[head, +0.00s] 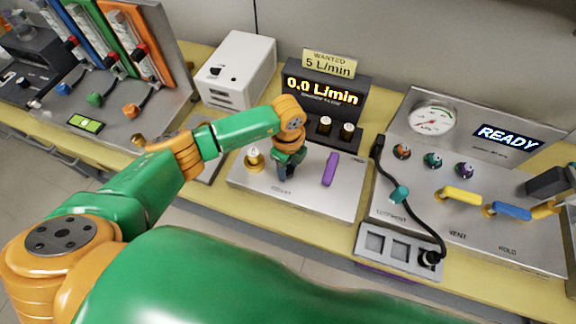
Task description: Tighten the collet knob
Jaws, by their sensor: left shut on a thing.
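My left gripper (287,172) points down over the middle of a grey metal panel (245,183) with a printed label below it. It is shut on a small part there, seemingly the collet knob, which the fingers mostly hide. A brass fitting with a pale tip (254,160) stands on the panel just left of the gripper, apart from it. A purple lever (330,169) is on the panel to the right of the gripper.
A dark display box (325,108) reading 0.0 L/min stands behind the panel, with two small knobs (347,130) at its front. A white box (237,72) is behind left. A gauge station (480,232) reading READY, with yellow and blue handles and a black hose, is at right.

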